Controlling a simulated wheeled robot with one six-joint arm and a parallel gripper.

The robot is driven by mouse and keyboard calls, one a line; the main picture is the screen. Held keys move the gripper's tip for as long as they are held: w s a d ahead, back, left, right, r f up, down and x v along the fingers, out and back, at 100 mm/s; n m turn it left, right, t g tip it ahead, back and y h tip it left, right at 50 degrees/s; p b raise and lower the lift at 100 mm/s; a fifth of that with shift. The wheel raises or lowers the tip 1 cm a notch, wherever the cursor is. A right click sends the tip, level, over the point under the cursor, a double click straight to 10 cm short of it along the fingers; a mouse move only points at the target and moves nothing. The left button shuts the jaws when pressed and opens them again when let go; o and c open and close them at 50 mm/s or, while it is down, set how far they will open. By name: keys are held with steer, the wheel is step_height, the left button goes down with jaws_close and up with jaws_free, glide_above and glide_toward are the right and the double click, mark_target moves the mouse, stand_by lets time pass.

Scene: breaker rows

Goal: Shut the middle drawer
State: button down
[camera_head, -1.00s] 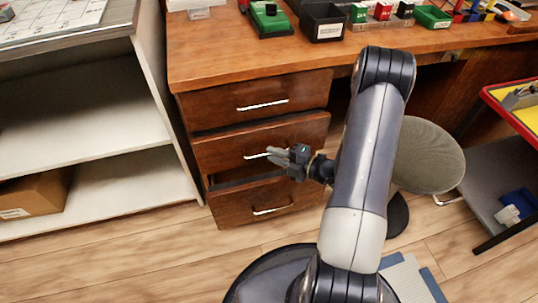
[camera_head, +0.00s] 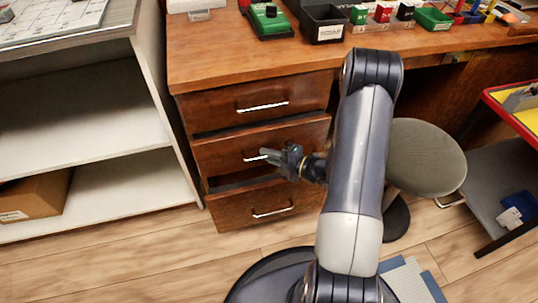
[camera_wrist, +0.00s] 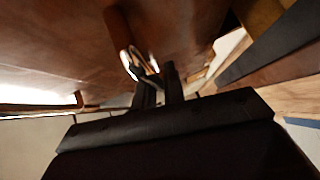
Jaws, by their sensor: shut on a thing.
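The desk has a stack of three brown wooden drawers. The middle drawer (camera_head: 225,152) has a white bar handle (camera_head: 252,157) and a dark gap above its front; it stands slightly out. My gripper (camera_head: 268,155) is at the right end of this handle, shut on it, and partly covers it. In the wrist view, my gripper's dark fingers (camera_wrist: 158,85) close around the pale handle (camera_wrist: 130,62), against a brown front. The top drawer (camera_head: 230,100) is above. The bottom drawer (camera_head: 235,208) is below, with a dark opening over its front.
A white shelf unit (camera_head: 85,165) with a cardboard box (camera_head: 38,195) stands close on the left. A round grey stool (camera_head: 425,158) is right of my arm. A cart with a red-rimmed tray (camera_head: 500,108) is at far right. Bins stand on the desktop (camera_head: 230,55).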

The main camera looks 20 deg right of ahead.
mark_target(269, 145)
steer(key=shift+w+p, duration=0.55)
steer(key=shift+w, duration=1.55)
steer(key=shift+d, duration=0.1)
steer(key=c, duration=1.8)
jaws_free()
steer(key=shift+w, duration=0.1)
steer(key=shift+o, duration=0.2)
steer(key=shift+r, duration=0.1)
steer(key=p+v, duration=0.3)
steer(key=v, duration=0.8)
steer(key=shift+a, duration=0.2)
